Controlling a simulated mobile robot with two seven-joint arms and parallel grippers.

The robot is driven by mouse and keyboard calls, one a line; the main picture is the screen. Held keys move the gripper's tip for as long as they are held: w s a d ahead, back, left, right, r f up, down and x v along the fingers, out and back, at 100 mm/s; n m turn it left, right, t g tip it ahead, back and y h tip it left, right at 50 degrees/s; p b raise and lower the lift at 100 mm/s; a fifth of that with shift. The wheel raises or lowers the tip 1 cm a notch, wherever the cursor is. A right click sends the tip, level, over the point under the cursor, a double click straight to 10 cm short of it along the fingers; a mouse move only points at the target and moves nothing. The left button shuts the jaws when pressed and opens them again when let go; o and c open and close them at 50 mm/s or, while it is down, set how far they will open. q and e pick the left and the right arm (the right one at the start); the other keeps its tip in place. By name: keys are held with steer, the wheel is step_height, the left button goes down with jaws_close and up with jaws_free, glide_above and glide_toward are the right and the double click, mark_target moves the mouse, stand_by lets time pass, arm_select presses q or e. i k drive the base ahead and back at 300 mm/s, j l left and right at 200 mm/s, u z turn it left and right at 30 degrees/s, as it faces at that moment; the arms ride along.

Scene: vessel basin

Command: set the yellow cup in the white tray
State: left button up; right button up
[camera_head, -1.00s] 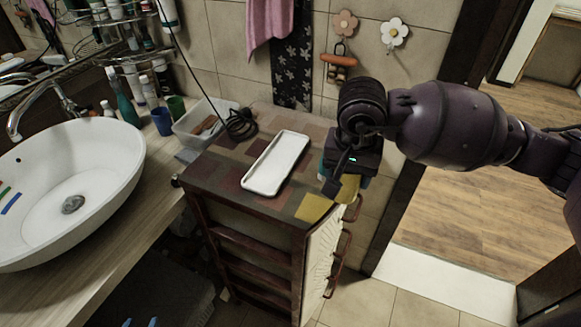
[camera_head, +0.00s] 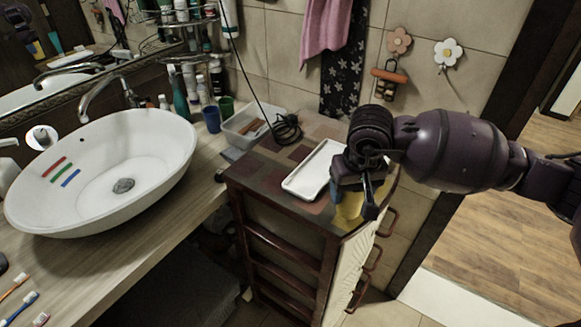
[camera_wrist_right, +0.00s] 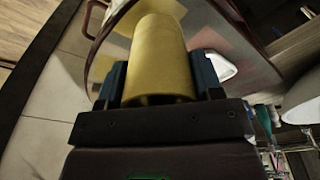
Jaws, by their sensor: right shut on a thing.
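The yellow cup (camera_wrist_right: 158,62) is between the two fingers of my right gripper (camera_wrist_right: 160,78) in the wrist view, with a finger against each side. In the head view the right gripper (camera_head: 355,190) is over the right part of the cabinet top, and the yellow cup (camera_head: 349,207) shows partly below it. The white tray (camera_head: 311,171) lies on the cabinet top just left of the gripper, which hides its right edge. The tray looks empty where it shows. I cannot tell whether the cup touches the cabinet top. My left gripper is not in view.
The patchwork-topped cabinet (camera_head: 262,172) carries a coiled black cable (camera_head: 287,128) behind the tray. A translucent bin (camera_head: 243,124), a blue cup (camera_head: 212,119) and a green cup (camera_head: 227,105) stand to the left. A white basin (camera_head: 110,165) is further left.

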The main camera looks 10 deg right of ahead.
mark_target(306, 183)
steer(key=u, duration=1.15)
steer(key=k+l, duration=0.15)
steer(key=l, duration=0.2)
steer(key=k+l+u, duration=0.15)
steer(key=l, duration=0.2)
steer(key=k+l, duration=0.2)
steer(key=l, duration=0.15)
steer(key=i+u, duration=0.05)
